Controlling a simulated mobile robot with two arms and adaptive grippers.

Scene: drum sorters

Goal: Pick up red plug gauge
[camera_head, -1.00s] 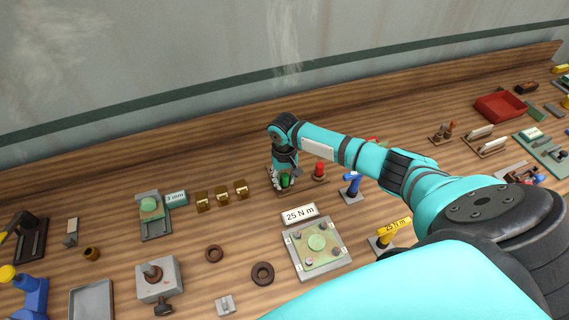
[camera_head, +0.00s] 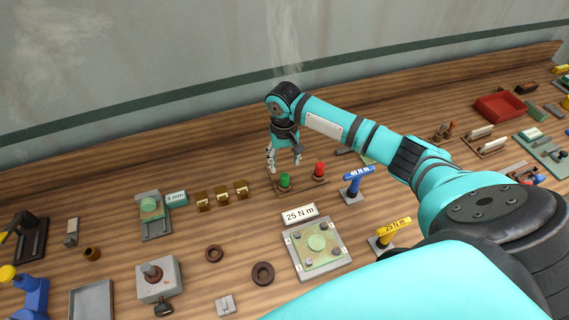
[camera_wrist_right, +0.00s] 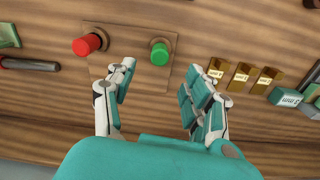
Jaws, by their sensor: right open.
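The red plug gauge (camera_head: 319,169) stands upright at the right end of a small wooden stand (camera_head: 301,187). The green plug gauge (camera_head: 285,180) stands upright at the left end of the same stand. My right gripper (camera_head: 284,163) is open and empty above the stand, behind and over the green gauge, to the left of the red one. In the right wrist view, the red gauge (camera_wrist_right: 88,44) lies outside the fingers at upper left. The green gauge (camera_wrist_right: 160,52) is just beyond and between the open fingertips (camera_wrist_right: 156,72). My left gripper is not in view.
Several brass blocks (camera_head: 221,197) stand left of the stand. A blue torque tool (camera_head: 355,183) stands right of it, close to the red gauge. A plate fixture (camera_head: 317,246) with a 25 N m sign (camera_head: 300,214) is in front. The wall (camera_head: 150,70) rises behind the bench.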

